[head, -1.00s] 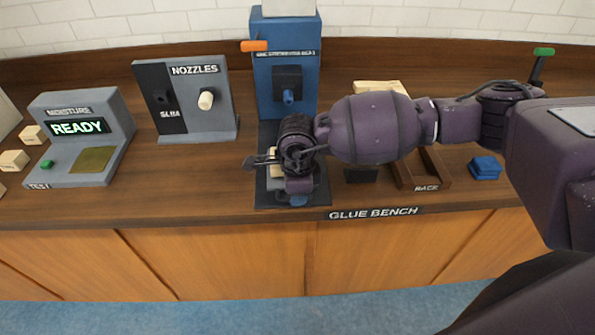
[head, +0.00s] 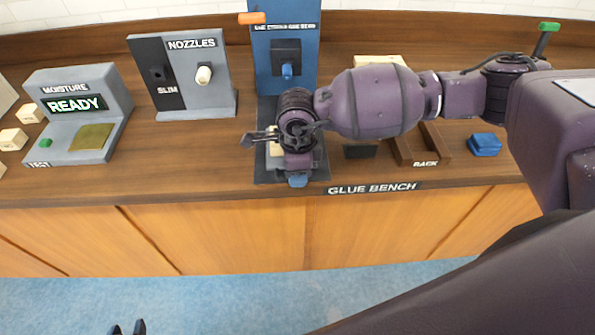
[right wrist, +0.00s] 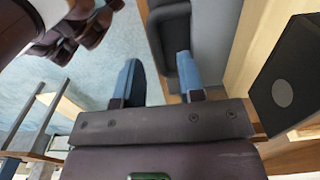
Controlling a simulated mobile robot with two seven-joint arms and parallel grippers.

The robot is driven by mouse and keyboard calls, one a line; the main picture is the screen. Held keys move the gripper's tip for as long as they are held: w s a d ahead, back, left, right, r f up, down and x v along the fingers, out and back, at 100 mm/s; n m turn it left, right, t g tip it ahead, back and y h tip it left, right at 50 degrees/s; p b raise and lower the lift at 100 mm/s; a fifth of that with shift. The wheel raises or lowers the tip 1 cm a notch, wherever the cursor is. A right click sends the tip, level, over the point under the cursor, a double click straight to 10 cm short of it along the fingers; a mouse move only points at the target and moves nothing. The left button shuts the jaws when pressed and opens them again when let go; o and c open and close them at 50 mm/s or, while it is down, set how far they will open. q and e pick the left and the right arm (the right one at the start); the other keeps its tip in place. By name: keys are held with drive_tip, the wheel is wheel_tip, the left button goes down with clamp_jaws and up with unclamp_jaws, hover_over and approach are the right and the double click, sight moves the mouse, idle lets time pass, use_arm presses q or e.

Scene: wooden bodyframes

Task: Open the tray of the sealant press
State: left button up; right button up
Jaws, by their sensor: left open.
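The blue sealant press (head: 262,65) stands at the back middle of the bench, with an orange handle (head: 252,18) at its upper left and a blue nozzle under its dark head. Its dark base (head: 265,115) reaches to the bench's front edge, with a pale block (head: 273,148) on it. My right wrist covers much of the base and tray area. My right gripper points down at the base's front; its blue fingers (right wrist: 158,78) are apart, with a dark grey part close to the right finger. Contact is unclear. My left gripper (head: 127,328) is open, its tips just showing low over the floor.
The grey moisture tester (head: 120,95) reading READY and the nozzle stand (head: 218,90) are to the left. A wooden rack (head: 402,150), a blue block (head: 484,144) and a green-topped lever (head: 543,40) are to the right. The floor in front is clear.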

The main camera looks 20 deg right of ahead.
wheel_tip(320, 180, up, 10)
idle(0.5)
idle(0.3)
